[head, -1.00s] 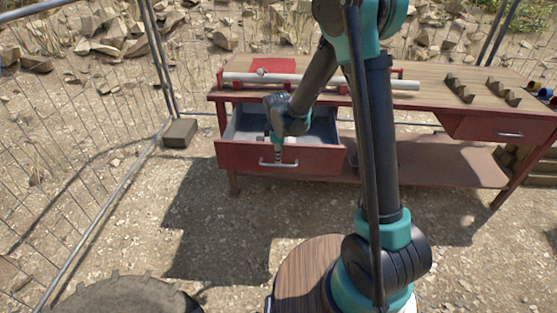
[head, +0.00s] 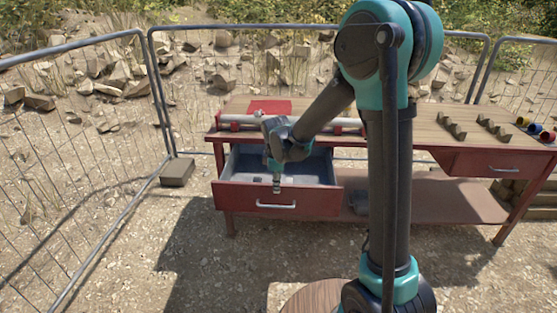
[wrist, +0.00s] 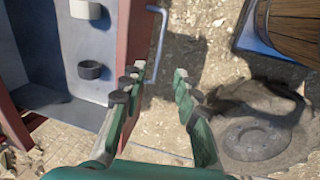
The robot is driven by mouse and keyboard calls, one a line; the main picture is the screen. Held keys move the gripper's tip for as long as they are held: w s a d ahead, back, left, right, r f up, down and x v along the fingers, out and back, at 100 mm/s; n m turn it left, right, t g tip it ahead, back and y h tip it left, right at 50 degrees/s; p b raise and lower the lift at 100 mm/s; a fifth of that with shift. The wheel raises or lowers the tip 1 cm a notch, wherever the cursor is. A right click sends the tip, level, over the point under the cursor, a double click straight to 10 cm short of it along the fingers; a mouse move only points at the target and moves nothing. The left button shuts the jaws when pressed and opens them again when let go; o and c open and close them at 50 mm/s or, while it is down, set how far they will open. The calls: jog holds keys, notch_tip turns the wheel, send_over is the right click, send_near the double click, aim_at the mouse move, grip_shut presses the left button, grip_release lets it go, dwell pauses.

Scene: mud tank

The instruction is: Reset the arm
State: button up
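My gripper (head: 276,184) points down at the front of the open left drawer (head: 318,199) of the red workbench. In the wrist view its two green and dark fingers (wrist: 159,80) stand wide apart with nothing between them. The drawer's red front and metal handle (wrist: 159,42) lie just beyond the left finger. Inside the drawer are a dark round cup-like piece (wrist: 90,70) and a pale one (wrist: 85,9). Whether the left finger touches the drawer front cannot be told.
On the bench top (head: 405,121) are a pale pipe (head: 345,122) on red supports, a red sheet (head: 270,106), notched racks (head: 494,128) and coloured cylinders (head: 535,128). A grey block (head: 177,172) sits left of the bench. Wire fencing (head: 85,150) encloses the area; the gravel ahead is clear.

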jog(key=s+d+m+t, duration=0.2)
jog(key=s+d+m, duration=1.5)
jog(key=s+d, duration=0.5)
jog(key=shift+d, duration=0.3)
jog(key=shift+w+f, duration=0.1)
